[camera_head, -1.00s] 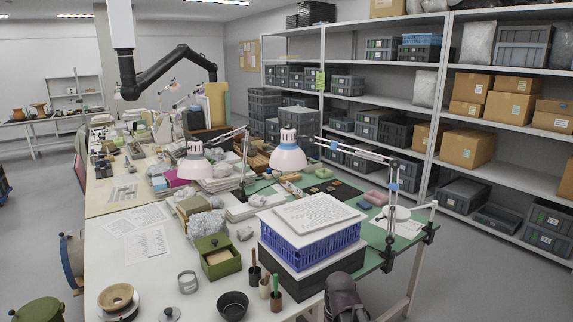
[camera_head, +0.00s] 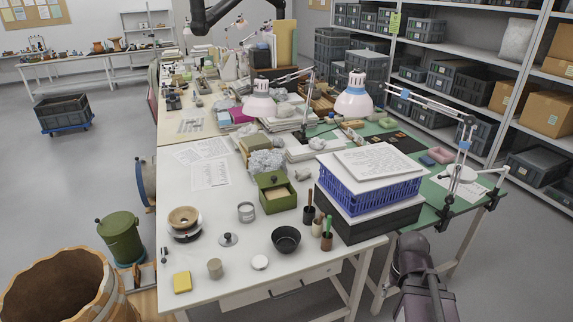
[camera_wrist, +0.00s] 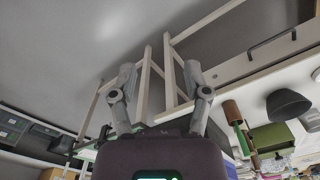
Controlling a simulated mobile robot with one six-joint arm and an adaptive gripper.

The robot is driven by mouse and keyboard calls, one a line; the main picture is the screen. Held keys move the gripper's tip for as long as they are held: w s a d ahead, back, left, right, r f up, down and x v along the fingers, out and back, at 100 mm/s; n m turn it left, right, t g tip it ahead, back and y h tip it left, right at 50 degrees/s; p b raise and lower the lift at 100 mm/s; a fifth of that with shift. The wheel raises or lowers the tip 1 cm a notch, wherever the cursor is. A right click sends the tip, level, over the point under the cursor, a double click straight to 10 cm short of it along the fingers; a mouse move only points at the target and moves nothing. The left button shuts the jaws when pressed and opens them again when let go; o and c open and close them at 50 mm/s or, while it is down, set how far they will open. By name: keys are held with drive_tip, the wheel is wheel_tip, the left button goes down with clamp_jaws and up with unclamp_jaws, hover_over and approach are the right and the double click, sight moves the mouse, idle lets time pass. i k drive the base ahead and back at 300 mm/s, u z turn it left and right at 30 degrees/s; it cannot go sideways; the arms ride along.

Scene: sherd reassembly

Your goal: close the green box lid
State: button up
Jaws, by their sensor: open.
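The green box (camera_head: 278,202) stands on the white table in the head view, left of the blue crate. Its lid (camera_head: 270,180), with a dark knob, is raised at the back, and pale contents show inside. The box also shows at the right of the wrist view (camera_wrist: 273,138), where the picture is upside down. My gripper (camera_wrist: 162,88) is open in the wrist view, its two fingers apart with nothing between them. It is off the table's front edge, away from the box.

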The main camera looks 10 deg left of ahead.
sight(267, 180)
drive_tip(key=u, duration=0.05)
drive_tip(key=k, duration=1.35)
drive_tip(key=u, duration=0.5)
drive_tip(key=i, duration=0.75)
drive_tip(key=u, duration=0.35)
drive_tip(key=i, duration=1.25)
drive_tip(key=z, duration=0.35)
